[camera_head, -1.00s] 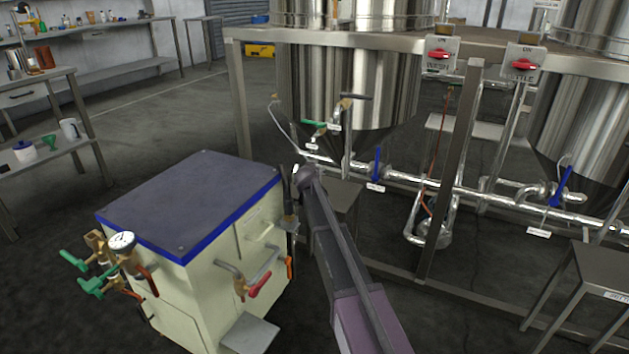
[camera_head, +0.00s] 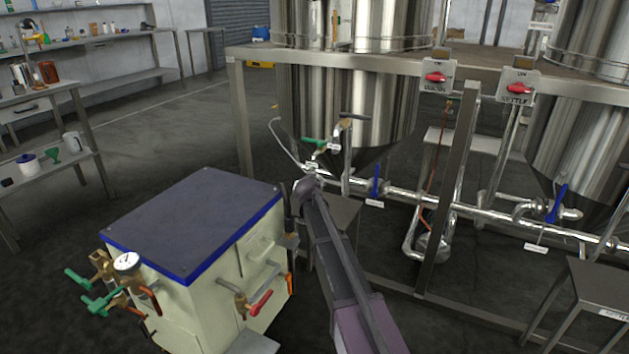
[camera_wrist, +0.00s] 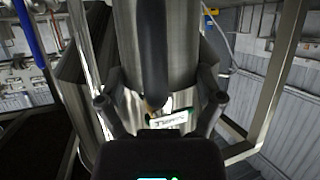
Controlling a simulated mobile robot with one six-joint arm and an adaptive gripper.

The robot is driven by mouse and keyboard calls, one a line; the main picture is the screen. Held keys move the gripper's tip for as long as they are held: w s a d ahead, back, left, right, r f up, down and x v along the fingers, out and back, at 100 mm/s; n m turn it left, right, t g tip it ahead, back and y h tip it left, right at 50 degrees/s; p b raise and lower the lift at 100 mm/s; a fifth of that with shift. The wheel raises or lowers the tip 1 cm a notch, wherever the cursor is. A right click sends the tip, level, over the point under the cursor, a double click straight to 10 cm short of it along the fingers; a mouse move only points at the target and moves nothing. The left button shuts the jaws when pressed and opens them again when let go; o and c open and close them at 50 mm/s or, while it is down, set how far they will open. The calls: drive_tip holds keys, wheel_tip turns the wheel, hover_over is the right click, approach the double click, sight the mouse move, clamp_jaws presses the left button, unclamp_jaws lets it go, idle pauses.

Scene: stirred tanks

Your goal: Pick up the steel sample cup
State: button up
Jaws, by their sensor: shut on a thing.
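In the wrist view, my gripper (camera_wrist: 160,104) has a dark finger on each side of a shiny steel cylinder (camera_wrist: 181,96), which I take to be the steel sample cup. The fingers are shut on it. A white label and a dark upright bar show in front of the steel; where the cup ends and the steel behind it begins is hard to tell. In the head view, my arm reaches toward the left tank (camera_head: 345,105) and hides the cup and the fingers.
A cream cabinet (camera_head: 195,225) with a dark top, gauge and valves stands close left of my arm. Pipes with blue-handled valves (camera_head: 377,185) and a steel frame post (camera_head: 447,195) lie to the right. Low stools stand nearby. Open floor lies at the left, before the benches.

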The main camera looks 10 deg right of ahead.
drive_tip(key=s+r+p, duration=0.1)
drive_tip(key=s, duration=1.3)
drive_tip(key=shift+s+a, duration=0.15)
drive_tip(key=shift+a, duration=0.1)
drive_tip(key=shift+r, duration=0.2)
wheel_tip(320, 180, up, 61)
drive_tip(key=p, duration=6.1)
drive_tip(key=shift+d, duration=0.15)
